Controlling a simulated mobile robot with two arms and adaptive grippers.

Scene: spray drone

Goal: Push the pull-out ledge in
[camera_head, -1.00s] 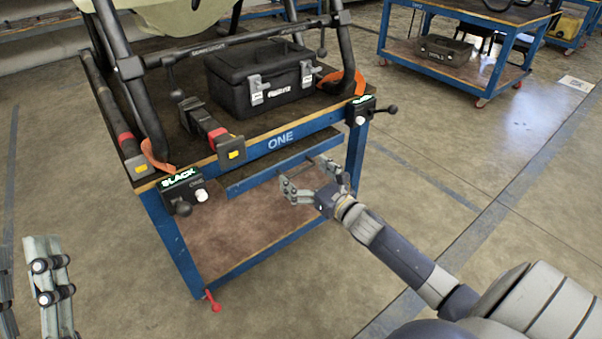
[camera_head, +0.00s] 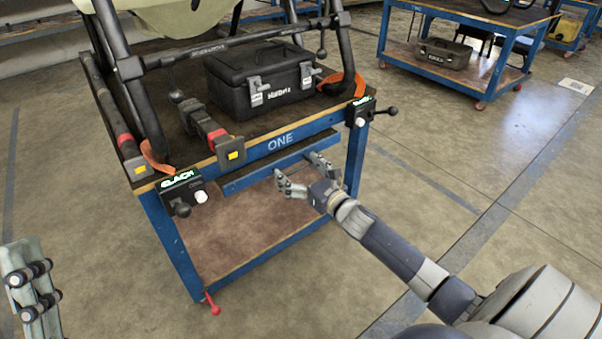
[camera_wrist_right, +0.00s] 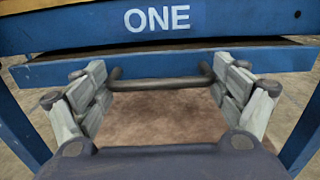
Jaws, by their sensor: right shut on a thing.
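The pull-out ledge (camera_head: 262,170) is a blue-fronted board just under the top of the blue table marked ONE. In the right wrist view the ledge (camera_wrist_right: 60,70) shows as a blue strip below the table's edge, with a dark bar handle (camera_wrist_right: 160,82) on its front. My right gripper (camera_head: 296,165) is at the ledge's front. In the wrist view its fingers (camera_wrist_right: 160,78) press at the two ends of the handle, shut on it. My left gripper (camera_head: 30,292) is partly cut off at the lower left, away from the table.
On the table (camera_head: 280,142) stand a black toolbox (camera_head: 262,82) and a dark tubular frame (camera_head: 135,75) with straps. Boxes with levers, one reading SLACK (camera_head: 182,190), sit at the front corners. A lower shelf (camera_head: 245,225) lies beneath.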

